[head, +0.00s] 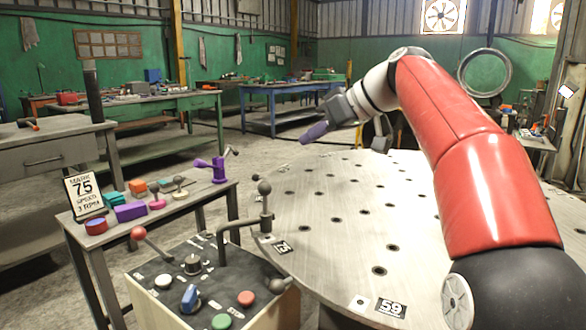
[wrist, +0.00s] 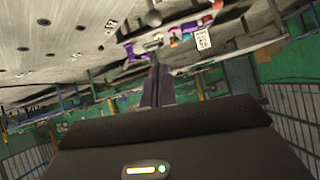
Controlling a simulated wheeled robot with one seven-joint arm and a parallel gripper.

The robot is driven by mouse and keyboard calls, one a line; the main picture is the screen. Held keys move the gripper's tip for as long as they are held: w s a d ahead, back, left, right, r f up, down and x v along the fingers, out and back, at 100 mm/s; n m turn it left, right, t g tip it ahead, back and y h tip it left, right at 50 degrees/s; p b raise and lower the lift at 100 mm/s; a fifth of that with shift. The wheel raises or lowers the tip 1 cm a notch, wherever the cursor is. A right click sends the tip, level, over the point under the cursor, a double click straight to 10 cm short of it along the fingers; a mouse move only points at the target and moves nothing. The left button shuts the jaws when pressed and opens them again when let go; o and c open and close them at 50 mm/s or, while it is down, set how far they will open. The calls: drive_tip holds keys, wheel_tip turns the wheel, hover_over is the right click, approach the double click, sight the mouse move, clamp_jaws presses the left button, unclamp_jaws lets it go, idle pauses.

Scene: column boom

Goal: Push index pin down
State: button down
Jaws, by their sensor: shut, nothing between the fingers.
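The index pin (head: 265,205) is an upright grey rod with a round ball knob on top, held in a dark bent bracket at the near-left rim of the round steel table (head: 330,215). Its lower tip is too small to make out against the table. My gripper (head: 312,133) has purple fingers, shut and empty, above the table's far-left side, well beyond and above the pin. The fingers also show in the wrist view (wrist: 156,85). A grey ball (wrist: 153,18) shows beyond them at the top of that view; I cannot tell whether it is the pin's knob.
A control box (head: 205,285) with a red-knobbed lever, a dial and coloured buttons stands at front left. A side table holds a "MARK 75" sign (head: 84,194), coloured blocks and a purple crank device (head: 215,168). The round table's top is bare apart from holes and number plates.

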hover_over(265, 191)
drive_tip(key=d, duration=0.3)
wheel_tip(265, 191, down, 5)
drive_tip(key=f, duration=0.3)
drive_tip(key=f+b, duration=0.1)
drive_tip(key=shift+w+a+f, duration=0.2)
drive_tip(key=shift+w+a, duration=0.05)
drive_tip(key=shift+a, duration=0.15)
wheel_tip(265, 191, down, 4)
drive_tip(key=b, duration=0.3)
drive_tip(key=shift+b, duration=0.3)
